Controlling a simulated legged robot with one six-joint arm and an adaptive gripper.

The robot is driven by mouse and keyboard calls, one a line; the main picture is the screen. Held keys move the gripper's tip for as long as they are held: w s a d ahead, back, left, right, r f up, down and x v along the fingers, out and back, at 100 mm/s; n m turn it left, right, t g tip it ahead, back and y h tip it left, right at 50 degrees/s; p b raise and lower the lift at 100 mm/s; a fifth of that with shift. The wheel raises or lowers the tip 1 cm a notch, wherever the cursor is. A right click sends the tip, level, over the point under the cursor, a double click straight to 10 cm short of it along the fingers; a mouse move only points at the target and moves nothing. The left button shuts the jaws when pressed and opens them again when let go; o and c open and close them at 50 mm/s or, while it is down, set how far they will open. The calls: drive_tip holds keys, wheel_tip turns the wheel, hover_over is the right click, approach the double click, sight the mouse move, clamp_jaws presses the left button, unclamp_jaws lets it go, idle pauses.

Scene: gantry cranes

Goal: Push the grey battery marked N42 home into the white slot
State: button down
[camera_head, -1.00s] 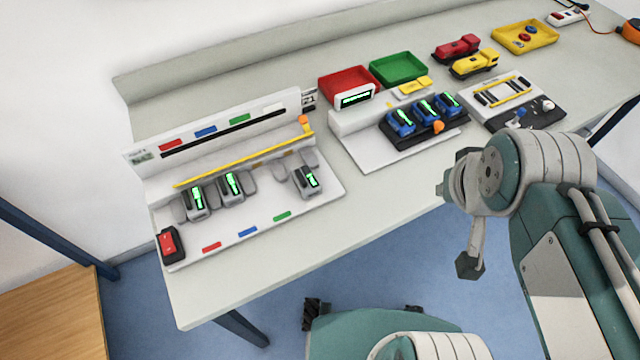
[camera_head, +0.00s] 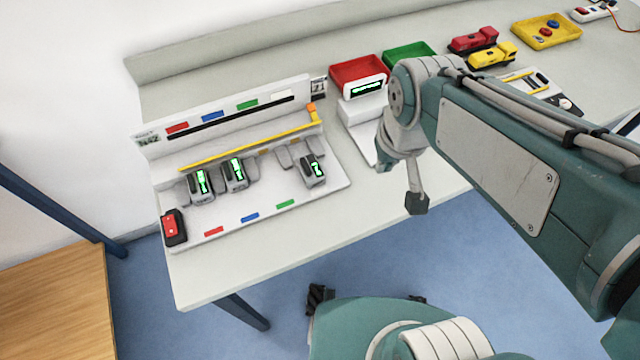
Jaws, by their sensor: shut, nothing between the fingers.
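Several grey batteries with lit green displays sit in the white charging station on the left of the bench. One grey battery (camera_head: 313,171) stands apart at the right, in line with the white mark (camera_head: 283,96) on the back panel; it appears to sit forward of its slot. Its marking is too small to read, so I cannot confirm N42. Two other grey batteries (camera_head: 217,179) stand side by side further left. My gripper (camera_head: 416,204) is shut and empty, pointing down, to the right of the station and apart from the batteries, near the bench's front edge.
A red switch (camera_head: 174,227) sits at the station's front left corner. A yellow bar (camera_head: 250,147) runs behind the batteries. Red (camera_head: 358,76) and green (camera_head: 409,54) trays stand behind my arm. My arm hides the blue batteries' rack. Bare bench (camera_head: 300,246) lies before the station.

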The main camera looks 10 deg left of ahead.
sight(306, 162)
drive_tip(key=a+f+n+g, duration=0.25)
drive_tip(key=a+f, duration=0.35)
drive_tip(key=a, duration=0.4)
drive_tip(key=shift+h, duration=0.4)
drive_tip(key=f, duration=0.6)
drive_tip(key=d+f, duration=0.1)
drive_tip(key=f, duration=0.2)
drive_tip(key=w+a, duration=0.1)
drive_tip(key=w+f, duration=0.1)
drive_tip(key=shift+w+a, duration=0.35)
drive_tip(key=shift+a, duration=0.05)
drive_tip(key=shift+w+a+r, duration=0.1)
drive_tip(key=shift+w+a, duration=0.05)
drive_tip(key=shift+w, duration=0.35)
drive_tip(key=w+a, duration=0.1)
drive_tip(key=w, duration=0.1)
drive_tip(key=w+a, duration=0.2)
drive_tip(key=w, duration=0.1)
drive_tip(key=shift+w+a, duration=0.35)
